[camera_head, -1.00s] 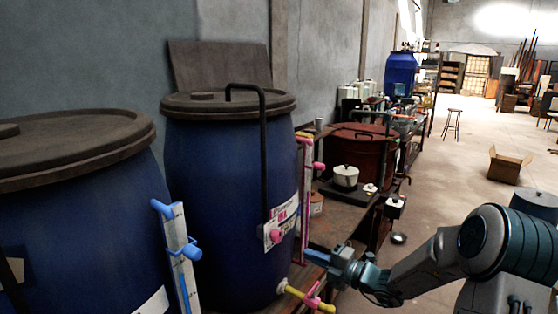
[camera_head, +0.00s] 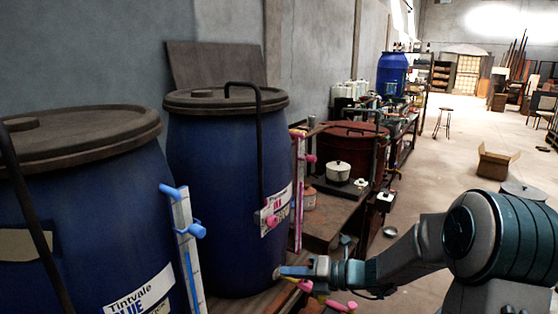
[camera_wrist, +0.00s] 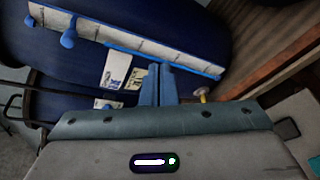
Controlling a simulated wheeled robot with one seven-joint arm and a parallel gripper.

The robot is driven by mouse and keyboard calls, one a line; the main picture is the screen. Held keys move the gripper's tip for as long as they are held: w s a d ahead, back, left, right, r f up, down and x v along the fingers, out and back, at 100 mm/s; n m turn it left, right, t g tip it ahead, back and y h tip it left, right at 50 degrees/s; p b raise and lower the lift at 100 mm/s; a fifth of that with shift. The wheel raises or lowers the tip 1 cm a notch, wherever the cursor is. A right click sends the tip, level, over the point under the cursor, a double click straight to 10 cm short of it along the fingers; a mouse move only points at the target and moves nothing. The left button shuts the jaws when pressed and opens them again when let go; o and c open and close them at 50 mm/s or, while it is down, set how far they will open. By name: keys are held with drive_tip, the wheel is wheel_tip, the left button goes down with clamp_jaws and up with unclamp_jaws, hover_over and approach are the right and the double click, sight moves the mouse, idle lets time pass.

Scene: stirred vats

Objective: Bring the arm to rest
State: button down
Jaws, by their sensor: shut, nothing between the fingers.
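My arm (camera_head: 415,258) reaches in from the lower right of the head view. My gripper (camera_head: 279,271) is shut and empty, at the lower right edge of the middle blue vat (camera_head: 215,190), just above a yellow tap with pink ends (camera_head: 318,294). I cannot tell whether it touches either. In the wrist view my gripper's blue fingers (camera_wrist: 158,83) are together. A white gauge strip with blue fittings (camera_wrist: 135,42) lies beyond them, across a dark blue vat (camera_wrist: 190,15).
A nearer blue vat (camera_head: 75,220) stands at left with a blue-fitted gauge (camera_head: 186,245). A pink-fitted gauge (camera_head: 299,190) stands by the middle vat. A white pot (camera_head: 338,172) and dark red vat (camera_head: 350,140) are behind. Open floor (camera_head: 440,170) lies at right.

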drive_tip(key=s+n+g+h, duration=0.4)
drive_tip(key=s+n+h, duration=0.3)
drive_tip(key=s+n, duration=0.9)
drive_tip(key=s+d+r+n+t+h, duration=0.2)
drive_tip(key=s+d+r+n+h, duration=0.2)
drive_tip(key=n, duration=1.4)
drive_tip(key=s+d+h, duration=0.3)
drive_tip(key=s+d, duration=0.1)
drive_tip(key=d, duration=0.3)
drive_tip(key=shift+s+d+r+t, duration=0.3)
drive_tip(key=shift+d, duration=0.1)
